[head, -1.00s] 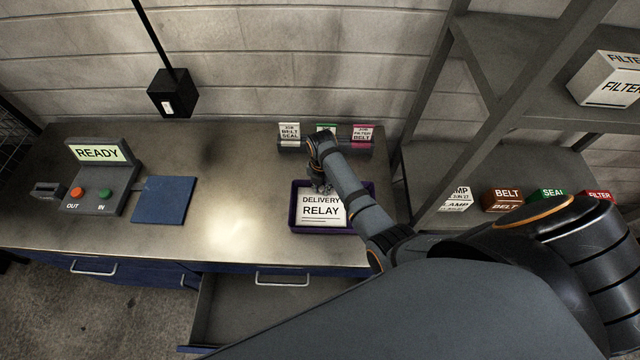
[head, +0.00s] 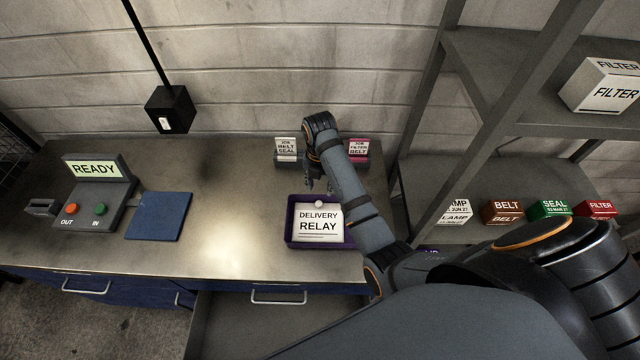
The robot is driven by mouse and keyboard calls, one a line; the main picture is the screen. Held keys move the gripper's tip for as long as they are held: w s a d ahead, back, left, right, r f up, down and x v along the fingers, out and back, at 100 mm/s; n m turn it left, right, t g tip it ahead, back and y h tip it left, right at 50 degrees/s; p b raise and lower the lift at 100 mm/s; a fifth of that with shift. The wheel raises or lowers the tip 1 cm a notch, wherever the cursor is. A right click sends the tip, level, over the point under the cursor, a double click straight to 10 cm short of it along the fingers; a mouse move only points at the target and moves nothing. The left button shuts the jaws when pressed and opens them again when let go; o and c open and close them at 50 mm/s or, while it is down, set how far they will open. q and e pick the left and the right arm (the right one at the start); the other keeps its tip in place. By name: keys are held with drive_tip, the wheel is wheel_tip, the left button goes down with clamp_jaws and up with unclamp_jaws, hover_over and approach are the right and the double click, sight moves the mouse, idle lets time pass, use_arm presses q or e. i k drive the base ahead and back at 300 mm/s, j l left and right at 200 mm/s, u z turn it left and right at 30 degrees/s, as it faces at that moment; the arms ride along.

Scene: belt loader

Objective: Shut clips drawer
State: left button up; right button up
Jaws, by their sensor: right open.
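A drawer (head: 230,325) in the desk's front stands pulled out at the bottom of the head view. Its inside looks bare where I can see it. My right arm hides its right part, and its front panel is out of the picture. No clips label shows on it. A shut drawer front with a metal handle (head: 278,299) sits just above it. My right gripper (head: 319,188) is open and empty, fingers down, above the back edge of the purple tray (head: 288,240), away from the drawer. My left gripper is not in view.
The tray holds a white DELIVERY RELAY card (head: 318,222) with a small pale knob. A READY console (head: 95,190) and blue pad (head: 160,216) lie left. Job card holders (head: 286,150) stand at the back. A shelf rack (head: 480,150) with labelled boxes stands right. The desk's middle is clear.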

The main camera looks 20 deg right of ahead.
sight(225, 325)
drive_tip(key=k, duration=1)
